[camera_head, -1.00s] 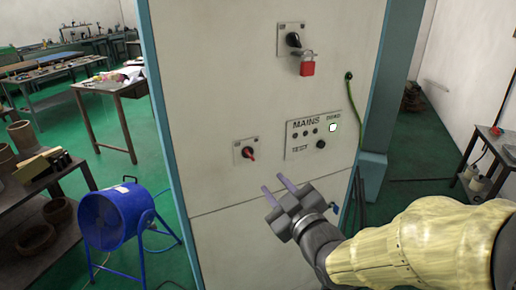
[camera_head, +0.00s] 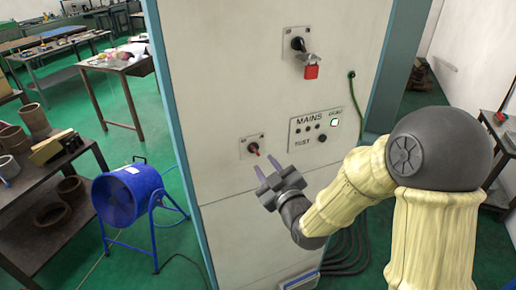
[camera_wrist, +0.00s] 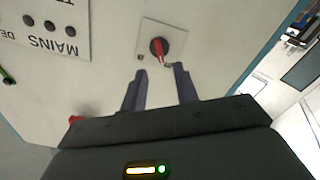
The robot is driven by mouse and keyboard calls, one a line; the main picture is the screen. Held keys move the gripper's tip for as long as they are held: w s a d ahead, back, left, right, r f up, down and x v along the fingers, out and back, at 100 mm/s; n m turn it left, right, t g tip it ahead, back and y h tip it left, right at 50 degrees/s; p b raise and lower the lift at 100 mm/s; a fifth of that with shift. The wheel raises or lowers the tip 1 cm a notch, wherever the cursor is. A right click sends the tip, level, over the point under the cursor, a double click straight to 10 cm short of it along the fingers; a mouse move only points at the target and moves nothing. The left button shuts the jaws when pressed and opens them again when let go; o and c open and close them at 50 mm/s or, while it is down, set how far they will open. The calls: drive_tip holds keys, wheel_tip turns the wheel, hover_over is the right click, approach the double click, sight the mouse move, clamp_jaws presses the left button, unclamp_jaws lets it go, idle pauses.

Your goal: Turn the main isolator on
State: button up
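A small rotary switch with a red handle (camera_head: 254,149) sits on a square plate on the pale cabinet front. A second switch with a black handle (camera_head: 298,44) is higher up, with a red padlock (camera_head: 311,71) hanging at it. Neither switch is labelled legibly as the main isolator. My gripper (camera_head: 266,163) is open and empty, just below and right of the lower switch. In the wrist view, which is upside down, the red handle (camera_wrist: 159,50) lies just beyond my spread fingertips (camera_wrist: 160,70), pointing towards the gap between them. I see no contact.
A MAINS panel (camera_head: 315,130) with a lit white-green lamp (camera_head: 334,123) and a TEST button is right of the lower switch. A blue fan (camera_head: 128,196) stands on the floor left of the cabinet. A dark bench (camera_head: 62,215) is at far left.

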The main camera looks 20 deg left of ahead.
sight(256, 152)
drive_tip(key=p+x, duration=0.2)
drive_tip(key=x, duration=0.3)
drive_tip(key=shift+r, duration=0.1)
drive_tip(key=shift+w+a, duration=0.4)
clamp_jaws()
